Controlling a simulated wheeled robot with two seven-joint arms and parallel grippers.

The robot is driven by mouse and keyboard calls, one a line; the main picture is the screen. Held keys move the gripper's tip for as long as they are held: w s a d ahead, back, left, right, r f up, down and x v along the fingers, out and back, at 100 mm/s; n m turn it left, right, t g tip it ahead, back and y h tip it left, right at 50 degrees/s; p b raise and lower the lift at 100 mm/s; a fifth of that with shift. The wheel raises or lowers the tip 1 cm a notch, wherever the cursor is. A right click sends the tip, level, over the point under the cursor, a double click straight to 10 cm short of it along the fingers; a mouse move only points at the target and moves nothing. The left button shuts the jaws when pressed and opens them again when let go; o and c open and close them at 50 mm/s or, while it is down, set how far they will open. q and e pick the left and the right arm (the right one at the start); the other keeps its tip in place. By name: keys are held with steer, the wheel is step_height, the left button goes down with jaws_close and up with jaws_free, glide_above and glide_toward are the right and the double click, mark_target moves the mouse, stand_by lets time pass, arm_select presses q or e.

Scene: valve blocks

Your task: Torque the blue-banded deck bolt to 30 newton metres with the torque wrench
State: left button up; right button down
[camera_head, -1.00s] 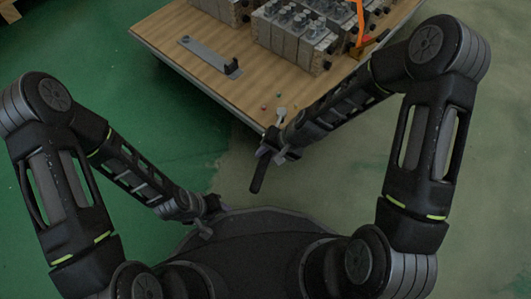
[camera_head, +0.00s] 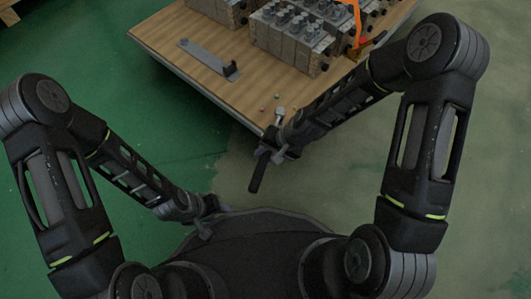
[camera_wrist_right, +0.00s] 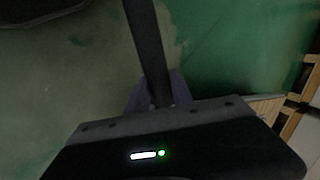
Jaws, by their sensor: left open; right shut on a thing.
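My right gripper (camera_head: 274,148) is shut on the torque wrench, near the table's front edge. The wrench's black handle (camera_head: 258,173) points down toward me, and a light metal end (camera_head: 280,115) shows beyond the gripper, by the deck. In the right wrist view the dark handle (camera_wrist_right: 148,45) runs up from between the fingers. Two tiny coloured spots, one reddish (camera_head: 263,109) and one paler (camera_head: 277,97), sit on the wooden deck (camera_head: 235,95); they are too small to tell which is blue-banded. My left gripper (camera_head: 207,215) is open and empty, low over my base.
Grey valve blocks (camera_head: 290,42) stand at the back of the deck, with an orange part (camera_head: 354,20) beside them. A flat grey bracket (camera_head: 208,58) lies at the left. Bare wood lies between. Green floor (camera_head: 90,80) is clear at the left.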

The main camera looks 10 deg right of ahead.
step_height(320, 180, up, 6)
steer(key=p, duration=0.4)
steer(key=shift+f, duration=0.1)
